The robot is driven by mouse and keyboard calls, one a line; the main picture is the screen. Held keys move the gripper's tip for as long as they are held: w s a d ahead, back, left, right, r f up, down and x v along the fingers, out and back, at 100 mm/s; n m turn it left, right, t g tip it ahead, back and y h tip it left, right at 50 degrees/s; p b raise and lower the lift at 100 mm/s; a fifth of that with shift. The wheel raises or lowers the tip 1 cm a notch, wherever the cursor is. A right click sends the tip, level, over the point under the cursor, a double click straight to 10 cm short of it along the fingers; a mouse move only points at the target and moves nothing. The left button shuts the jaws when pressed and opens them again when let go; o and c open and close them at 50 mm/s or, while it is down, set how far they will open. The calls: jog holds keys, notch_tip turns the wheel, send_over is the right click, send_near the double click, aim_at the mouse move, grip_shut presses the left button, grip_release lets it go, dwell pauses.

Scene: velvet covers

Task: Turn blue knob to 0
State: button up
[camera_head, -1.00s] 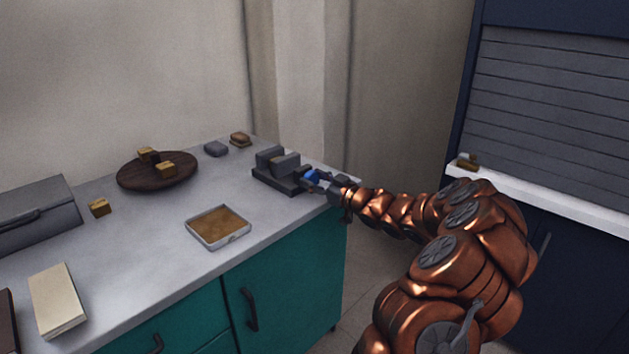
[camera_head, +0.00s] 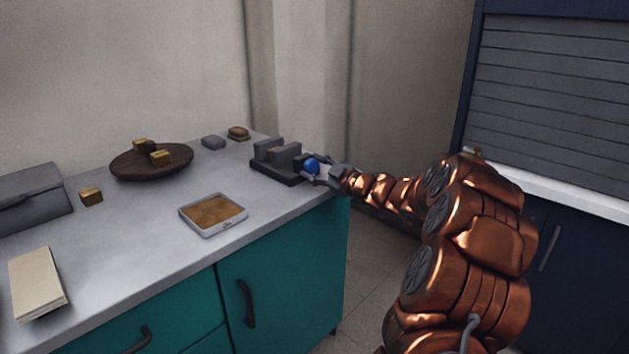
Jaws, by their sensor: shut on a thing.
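The blue knob (camera_head: 311,166) sits on the right end of a dark grey device (camera_head: 272,172) at the back right of the counter. The device has a flat base and two upright grey blocks. My gripper (camera_head: 316,172) reaches in from the right, with its fingers shut around the blue knob. My copper arm comes in from the right side of the picture. No scale or 0 mark can be made out, so the knob's setting cannot be read.
The grey counter (camera_head: 130,262) also holds a tray with brown content (camera_head: 213,213), a dark round board (camera_head: 122,166) with small wooden blocks, a grey box (camera_head: 30,198) and a cream book (camera_head: 37,283). A shuttered dark blue cabinet (camera_head: 555,95) stands at the right.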

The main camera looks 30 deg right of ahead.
jog(key=n+b, duration=0.4)
jog(key=b, duration=0.1)
jog(key=shift+f+n, duration=0.4)
jog(key=n+b, duration=0.4)
jog(key=shift+n+b, duration=0.3)
jog(key=shift+b, duration=0.05)
jog(key=n+b, duration=0.3)
jog(key=b, duration=0.1)
jog(key=shift+n, duration=0.4)
jog(key=shift+r+n+b, duration=0.25)
jog(key=shift+n+b, duration=0.4)
jog(key=shift+n, duration=0.25)
jog(key=o, duration=1.2)
jog(key=shift+c, duration=0.2)
jog(key=shift+s, duration=0.15)
